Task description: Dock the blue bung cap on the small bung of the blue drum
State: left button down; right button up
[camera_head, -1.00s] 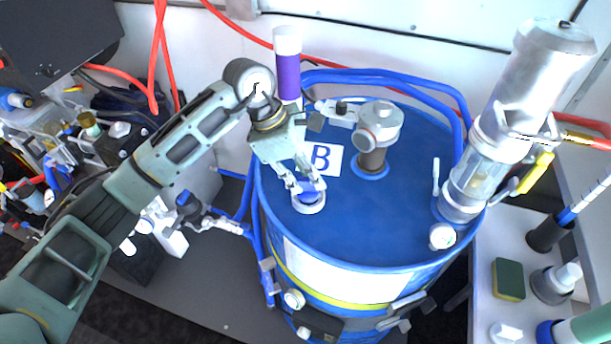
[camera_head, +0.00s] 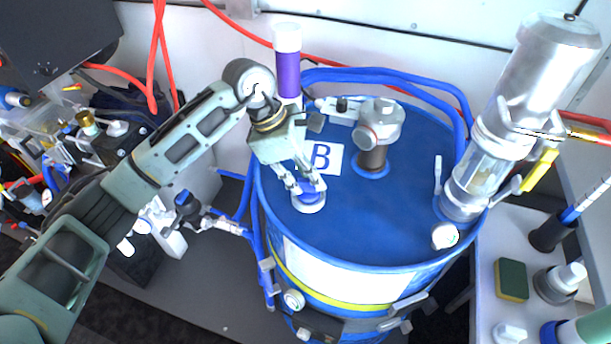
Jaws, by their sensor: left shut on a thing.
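The blue drum (camera_head: 345,225) stands upright in the middle, its lid facing me. The small bung (camera_head: 310,206) is a pale ring on the lid's near left part. My left gripper (camera_head: 308,189) points down at it, with its fingers shut on the blue bung cap (camera_head: 311,197). The cap is at the ring, within its outline; the fingers partly hide it, and I cannot tell whether it is fully seated. My right gripper is not in view.
A metal fitting (camera_head: 376,135) rises from the lid beside a "B" label (camera_head: 322,158). A tall clear-and-silver cylinder (camera_head: 500,130) stands at the lid's right. A grey shelf (camera_head: 487,270) with a sponge (camera_head: 511,279) is on the right. Blue hoses run behind the drum.

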pick_arm(q)
jog(key=shift+f, duration=0.15)
jog(key=c, duration=2)
grip_release()
jog(key=shift+c, duration=0.2)
jog(key=p+v, duration=0.3)
jog(key=v, duration=0.8)
jog(key=shift+p, duration=0.35)
